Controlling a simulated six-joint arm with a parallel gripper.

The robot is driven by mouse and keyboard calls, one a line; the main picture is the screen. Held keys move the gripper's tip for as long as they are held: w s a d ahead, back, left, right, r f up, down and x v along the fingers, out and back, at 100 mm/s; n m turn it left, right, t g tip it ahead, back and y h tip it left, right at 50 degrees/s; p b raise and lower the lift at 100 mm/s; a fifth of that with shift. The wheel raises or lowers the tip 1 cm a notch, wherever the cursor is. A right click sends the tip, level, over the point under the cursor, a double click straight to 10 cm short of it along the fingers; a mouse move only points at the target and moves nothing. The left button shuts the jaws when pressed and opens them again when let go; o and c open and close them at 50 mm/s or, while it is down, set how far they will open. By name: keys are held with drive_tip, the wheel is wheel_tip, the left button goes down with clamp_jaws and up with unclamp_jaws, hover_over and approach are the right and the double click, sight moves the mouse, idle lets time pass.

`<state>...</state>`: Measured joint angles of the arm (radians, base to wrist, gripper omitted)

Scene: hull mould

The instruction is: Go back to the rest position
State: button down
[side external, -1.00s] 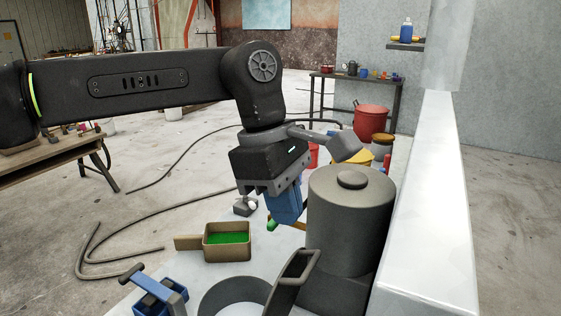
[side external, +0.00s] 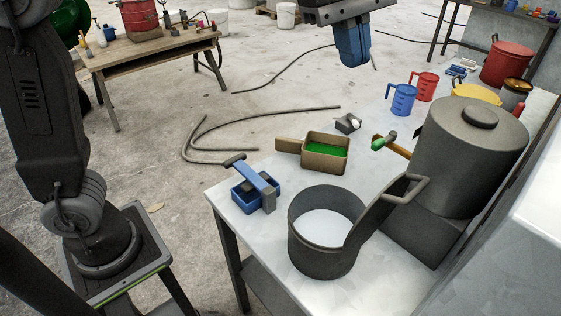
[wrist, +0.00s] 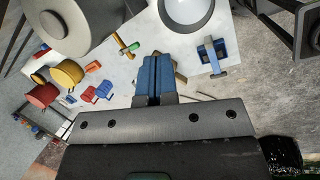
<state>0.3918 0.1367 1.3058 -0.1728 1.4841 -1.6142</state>
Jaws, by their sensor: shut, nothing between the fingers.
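My gripper (side external: 353,60) is high in the air above and behind the white worktable (side external: 265,210), at the top of the side view. Its two blue fingers are shut together and hold nothing. In the wrist view the shut fingers (wrist: 155,58) point down toward the table area, with nothing between them. A tool with a green head and an orange handle (side external: 384,143) is on the table, clear of the gripper.
A grey open pot (side external: 308,256), a large dark lidded drum (side external: 470,160), a tan box with green contents (side external: 325,167) and a blue device (side external: 257,192) are on the table. Blue (side external: 402,98) and red jugs (side external: 425,86) stand behind. Air around the gripper looks clear.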

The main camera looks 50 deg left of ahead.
drive_tip(key=s+a+f+m+t+y, duration=0.2)
drive_tip(key=s+a+f+m+t, duration=0.2)
drive_tip(key=s+a+f+m, duration=1)
drive_tip(key=s+a+f, duration=0.1)
drive_tip(key=a, duration=0.3)
drive_tip(key=shift+s+a+f+y, duration=0.2)
drive_tip(key=shift+s+y, duration=0.1)
drive_tip(key=shift+y, duration=0.1)
